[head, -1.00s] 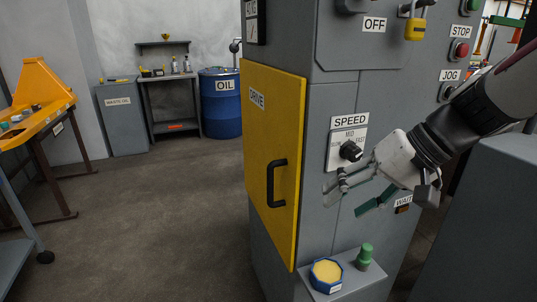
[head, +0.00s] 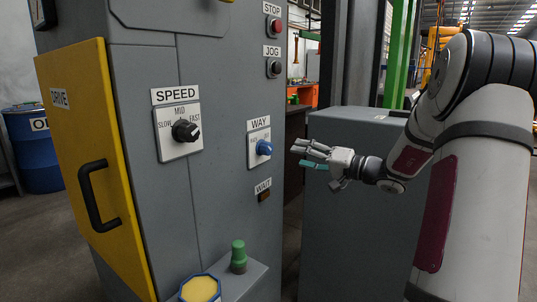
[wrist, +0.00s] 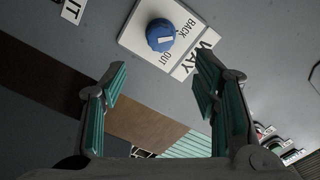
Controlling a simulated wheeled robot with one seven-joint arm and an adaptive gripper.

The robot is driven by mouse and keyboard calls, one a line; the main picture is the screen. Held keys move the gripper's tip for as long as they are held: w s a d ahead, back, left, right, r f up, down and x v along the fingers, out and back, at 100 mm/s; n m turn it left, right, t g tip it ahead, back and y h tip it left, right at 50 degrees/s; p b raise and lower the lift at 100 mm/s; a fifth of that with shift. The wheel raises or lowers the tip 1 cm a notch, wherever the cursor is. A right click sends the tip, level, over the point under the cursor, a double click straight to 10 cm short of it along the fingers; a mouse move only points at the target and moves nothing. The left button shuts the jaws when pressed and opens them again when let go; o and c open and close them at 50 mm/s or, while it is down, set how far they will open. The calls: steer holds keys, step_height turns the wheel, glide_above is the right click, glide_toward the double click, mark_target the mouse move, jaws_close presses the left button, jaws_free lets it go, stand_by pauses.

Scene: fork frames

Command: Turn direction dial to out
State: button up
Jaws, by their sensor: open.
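The direction dial is a blue knob (head: 264,147) on a white plate under the sign WAY, on the grey machine's front. In the wrist view the blue knob (wrist: 160,36) is at the top centre, with BACK and OUT printed on its right and lower side. A white mark shows on the knob; I cannot tell firmly which word it points to. My gripper (head: 298,156) is just right of the knob in the head view, its fingers open and empty. In the wrist view the gripper (wrist: 160,85) has its fingers spread, apart from the knob.
A black speed dial (head: 186,131) is to the left, beside the yellow drive door (head: 95,180). STOP (head: 273,26) and JOG (head: 274,68) buttons are above. A green-topped peg (head: 238,257) and a yellow-topped blue pot (head: 200,290) stand on a low ledge. A grey cabinet (head: 355,240) stands at right.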

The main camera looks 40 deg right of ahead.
mark_target(271, 149)
steer(key=b+x, duration=0.1)
steer(key=x, duration=1.1)
steer(key=shift+a+b, duration=0.15)
steer(key=shift+b, duration=0.25)
steer(key=shift+c, duration=0.2)
steer(key=c, duration=1.1)
